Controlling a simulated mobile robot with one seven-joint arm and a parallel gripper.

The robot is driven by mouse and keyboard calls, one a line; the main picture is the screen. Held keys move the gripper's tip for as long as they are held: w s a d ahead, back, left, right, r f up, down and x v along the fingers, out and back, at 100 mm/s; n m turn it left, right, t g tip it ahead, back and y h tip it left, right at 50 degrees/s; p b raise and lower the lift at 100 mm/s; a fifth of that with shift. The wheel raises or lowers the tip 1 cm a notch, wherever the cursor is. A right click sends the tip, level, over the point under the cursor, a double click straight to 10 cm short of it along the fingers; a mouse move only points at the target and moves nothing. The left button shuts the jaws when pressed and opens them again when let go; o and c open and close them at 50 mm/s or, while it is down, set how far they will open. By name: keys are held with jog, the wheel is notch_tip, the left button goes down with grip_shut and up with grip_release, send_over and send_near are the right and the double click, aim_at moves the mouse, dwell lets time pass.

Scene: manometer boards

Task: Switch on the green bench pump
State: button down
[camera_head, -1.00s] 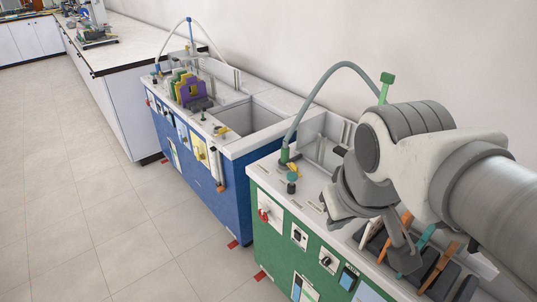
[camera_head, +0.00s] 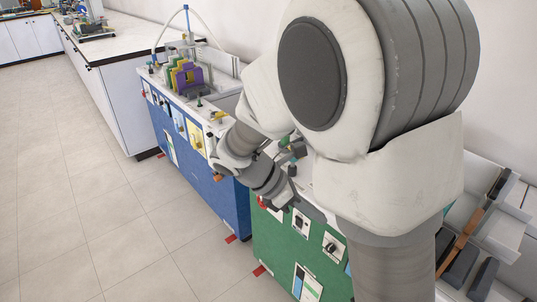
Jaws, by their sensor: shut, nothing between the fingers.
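The green bench (camera_head: 275,246) stands at lower centre, partly hidden behind my arm. On its front panel are a red part (camera_head: 262,203) at the left, a white plate with a small dark switch (camera_head: 300,223), and a round dark knob (camera_head: 330,246) on another plate. Which of these works the pump I cannot tell. My gripper (camera_head: 285,201) is shut and empty, at the bench's top front edge near the red part and the switch plate. Whether it touches anything is unclear. My arm hides much of the bench top and the panel's right part.
A blue bench (camera_head: 196,159) stands beyond, with coloured upright plates (camera_head: 187,79) on top and a yellow panel (camera_head: 196,137) in front. A white counter (camera_head: 118,45) runs behind it. Tools lie in a rack (camera_head: 462,248) at right. The floor (camera_head: 110,220) is clear at left.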

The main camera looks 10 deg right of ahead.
aim_at(298, 220)
jog(key=w+a+f+n+t+h+b, duration=0.2)
jog(key=w+a+f+n+t+b, duration=0.1)
jog(key=f+n, duration=0.4)
jog(key=w+a+f+n+t+h+b, duration=0.2)
jog(key=a+f+n+t, duration=0.3)
jog(key=f+n, duration=0.3)
jog(key=w+a+f+n+t+h+b, duration=0.2)
jog(key=f+n, duration=0.6)
jog(key=f, duration=0.4)
jog(key=shift+w+a+t+h+b, duration=0.4)
jog(key=shift+w+a+t+b, duration=0.55)
jog(key=shift+w+a, duration=0.3)
jog(key=shift+d, duration=0.1)
jog(key=b+x, duration=0.3)
jog(key=x, duration=0.9)
jog(key=shift+w+d, duration=0.15)
jog(key=shift+d, duration=0.2)
jog(key=shift+w+d+r+b, duration=0.15)
jog(key=shift+w+d+b, duration=0.2)
jog(key=shift+d, duration=0.15)
